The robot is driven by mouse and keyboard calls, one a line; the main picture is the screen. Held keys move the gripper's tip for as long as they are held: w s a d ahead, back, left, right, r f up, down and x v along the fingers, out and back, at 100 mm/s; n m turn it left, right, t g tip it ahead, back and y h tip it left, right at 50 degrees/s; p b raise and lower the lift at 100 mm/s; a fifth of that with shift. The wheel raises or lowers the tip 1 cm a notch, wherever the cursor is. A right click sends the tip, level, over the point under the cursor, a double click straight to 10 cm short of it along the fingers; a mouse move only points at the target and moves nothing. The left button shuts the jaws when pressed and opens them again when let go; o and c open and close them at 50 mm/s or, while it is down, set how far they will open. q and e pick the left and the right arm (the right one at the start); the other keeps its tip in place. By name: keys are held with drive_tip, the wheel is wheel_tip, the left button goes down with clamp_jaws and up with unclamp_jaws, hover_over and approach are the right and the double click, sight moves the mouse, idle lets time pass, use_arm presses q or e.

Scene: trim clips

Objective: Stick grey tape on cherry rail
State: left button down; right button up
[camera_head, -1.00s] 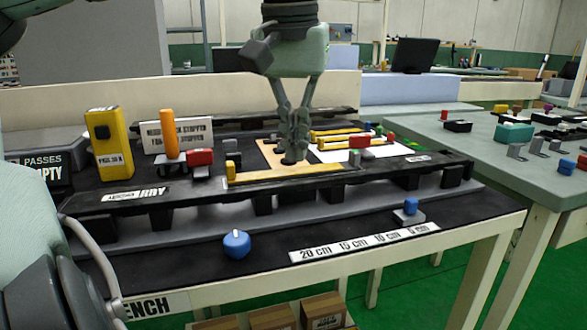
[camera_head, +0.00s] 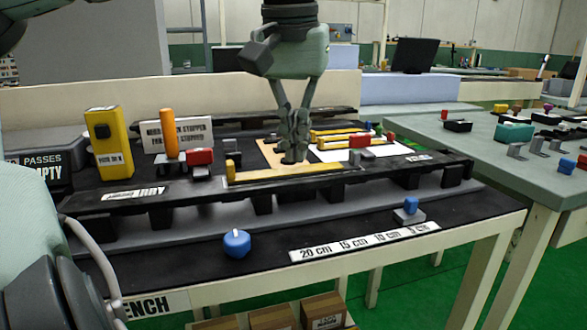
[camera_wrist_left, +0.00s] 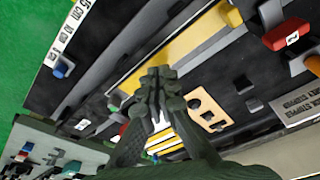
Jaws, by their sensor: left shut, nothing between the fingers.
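The cherry rail (camera_head: 105,202) is the long black bar along the front of the bench, with a white label ending in "RRY" at its left. A yellow strip (camera_head: 285,172) lies along its middle part, and it also shows in the left wrist view (camera_wrist_left: 180,48). My left gripper (camera_head: 293,156) is shut and empty, pointing down just above and behind this strip. In the left wrist view its fingertips (camera_wrist_left: 158,82) are together beside the strip. I cannot make out a piece of grey tape for certain. My right gripper is not in view.
A yellow box (camera_head: 109,143), an orange post (camera_head: 169,133) and a red block (camera_head: 199,157) stand at the left. A tan board with holes (camera_wrist_left: 207,110) lies behind the rail. A blue knob (camera_head: 237,244) and a centimetre scale (camera_head: 365,242) are in front. A second table (camera_head: 500,165) is at right.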

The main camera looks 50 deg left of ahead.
use_arm(q)
drive_tip(key=shift+f+b, duration=0.4)
drive_tip(key=shift+f, duration=0.35)
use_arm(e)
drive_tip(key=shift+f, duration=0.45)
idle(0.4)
use_arm(q)
drive_tip(key=shift+r, duration=0.2)
drive_tip(key=shift+r+p, duration=1.15)
drive_tip(key=shift+p, duration=0.2)
drive_tip(key=shift+r+p, duration=1.25)
drive_tip(key=shift+p, duration=0.05)
drive_tip(key=shift+r+p, duration=0.85)
drive_tip(key=shift+r, duration=0.05)
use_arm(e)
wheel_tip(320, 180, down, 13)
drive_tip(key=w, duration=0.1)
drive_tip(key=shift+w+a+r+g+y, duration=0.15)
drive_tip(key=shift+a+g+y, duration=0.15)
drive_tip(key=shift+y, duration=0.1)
